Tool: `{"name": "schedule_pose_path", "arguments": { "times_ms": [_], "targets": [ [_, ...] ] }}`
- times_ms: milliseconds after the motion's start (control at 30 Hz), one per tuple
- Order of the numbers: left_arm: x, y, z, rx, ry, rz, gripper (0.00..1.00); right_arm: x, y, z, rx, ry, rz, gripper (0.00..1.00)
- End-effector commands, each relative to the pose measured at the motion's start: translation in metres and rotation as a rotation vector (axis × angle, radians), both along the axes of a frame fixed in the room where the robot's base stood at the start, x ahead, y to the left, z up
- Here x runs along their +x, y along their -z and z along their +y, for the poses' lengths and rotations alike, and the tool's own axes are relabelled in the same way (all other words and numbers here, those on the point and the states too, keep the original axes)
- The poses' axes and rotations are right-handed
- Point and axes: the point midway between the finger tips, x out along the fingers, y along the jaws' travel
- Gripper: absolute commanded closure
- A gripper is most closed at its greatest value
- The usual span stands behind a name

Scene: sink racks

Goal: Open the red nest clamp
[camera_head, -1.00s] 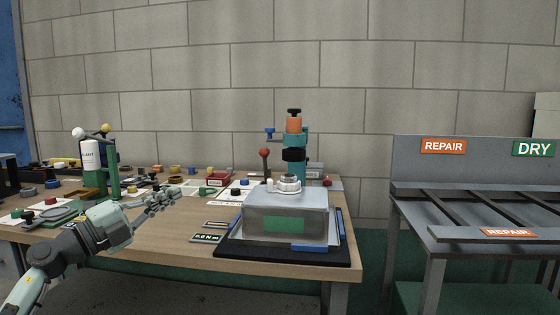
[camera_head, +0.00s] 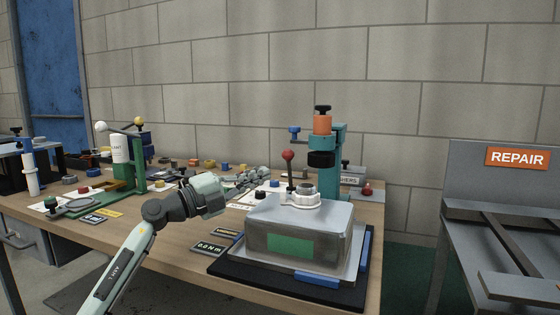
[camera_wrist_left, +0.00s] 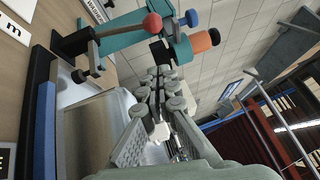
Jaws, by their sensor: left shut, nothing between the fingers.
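The red nest clamp shows as an upright lever with a red ball knob (camera_head: 288,155), behind the grey metal housing (camera_head: 330,229). The red knob also shows in the left wrist view (camera_wrist_left: 152,24), on a dark lever beside the teal stand. My left gripper (camera_head: 262,173) is shut and empty, left of the lever and apart from it in the head view. In the left wrist view its closed fingertips (camera_wrist_left: 160,73) point toward the stand, below the red knob in the picture. The lever's base is partly hidden by the housing's white fitting. My right gripper is not in view.
The teal press stand (camera_head: 334,175) with an orange cylinder (camera_head: 322,124) stands just right of the lever. The housing sits on a black mat (camera_head: 225,266). A green fixture (camera_head: 137,168) and several small parts lie on the left of the table.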

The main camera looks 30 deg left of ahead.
Motion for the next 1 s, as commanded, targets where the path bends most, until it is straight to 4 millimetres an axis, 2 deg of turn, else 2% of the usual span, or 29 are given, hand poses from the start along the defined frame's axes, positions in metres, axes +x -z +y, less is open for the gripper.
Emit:
{"name": "schedule_pose_path", "arguments": {
  "times_ms": [33,200,400,600,1000],
  "targets": [
    [0.011,-0.005,-0.004,-0.002,0.001,-0.003,1.00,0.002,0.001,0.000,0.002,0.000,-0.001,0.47],
    [0.044,-0.011,-0.017,-0.003,0.001,-0.003,1.00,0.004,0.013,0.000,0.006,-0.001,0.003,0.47],
    [0.069,-0.015,-0.005,-0.003,-0.002,-0.002,1.00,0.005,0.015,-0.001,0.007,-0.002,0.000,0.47],
    [0.079,-0.015,-0.001,-0.001,-0.001,0.000,1.00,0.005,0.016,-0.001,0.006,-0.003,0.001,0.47],
    [0.079,-0.016,0.000,-0.001,0.000,0.000,1.00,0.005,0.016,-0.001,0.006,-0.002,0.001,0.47]
  ]
}}
